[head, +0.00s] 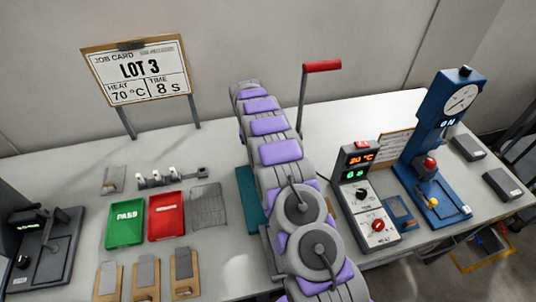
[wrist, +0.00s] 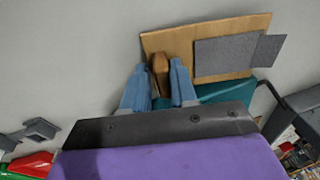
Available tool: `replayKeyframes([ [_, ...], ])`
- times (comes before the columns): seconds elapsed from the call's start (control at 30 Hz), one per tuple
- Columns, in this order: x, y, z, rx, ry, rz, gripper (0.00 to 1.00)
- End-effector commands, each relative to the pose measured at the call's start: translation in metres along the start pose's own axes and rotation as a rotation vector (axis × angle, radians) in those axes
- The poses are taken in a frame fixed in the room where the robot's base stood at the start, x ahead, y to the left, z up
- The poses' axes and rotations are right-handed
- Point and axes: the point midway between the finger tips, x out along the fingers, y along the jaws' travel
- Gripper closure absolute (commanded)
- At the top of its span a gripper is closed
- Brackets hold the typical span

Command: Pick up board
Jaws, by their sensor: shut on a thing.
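In the wrist view, a tan board (wrist: 168,40) with a grey patch (wrist: 222,54) lies beyond my fingertips. My gripper (wrist: 159,67) has its two blue-grey fingers closed on a brown tab-like part at the board's near edge. The board appears held, tilted in the picture, above a teal surface. Whether it touches that surface I cannot tell. In the head view, my arm covers the gripper and the held board.
A green PASS tray (head: 125,226) and a red tray (head: 166,216) lie left of my arm, beside a grey mesh mat (head: 208,206). A teal block (head: 250,200) is partly behind my arm. Right are a control box (head: 366,200) and a blue press (head: 432,130). A job card (head: 140,75) stands behind.

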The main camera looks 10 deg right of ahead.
Motion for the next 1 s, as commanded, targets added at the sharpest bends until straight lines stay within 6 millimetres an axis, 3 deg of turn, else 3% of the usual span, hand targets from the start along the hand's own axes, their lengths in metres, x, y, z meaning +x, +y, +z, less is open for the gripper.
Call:
replayKeyframes([
  [0.1, 0.0, 0.0, 0.0, 0.0, 0.001, 0.0, 1.0],
  [0.63, -0.005, -0.001, 0.0, 0.001, 0.001, 0.0, 1.0],
  [0.77, -0.019, -0.004, -0.001, 0.001, -0.002, 0.0, 1.0],
  [1.0, -0.063, -0.01, -0.006, 0.002, -0.002, 0.0, 1.0],
])
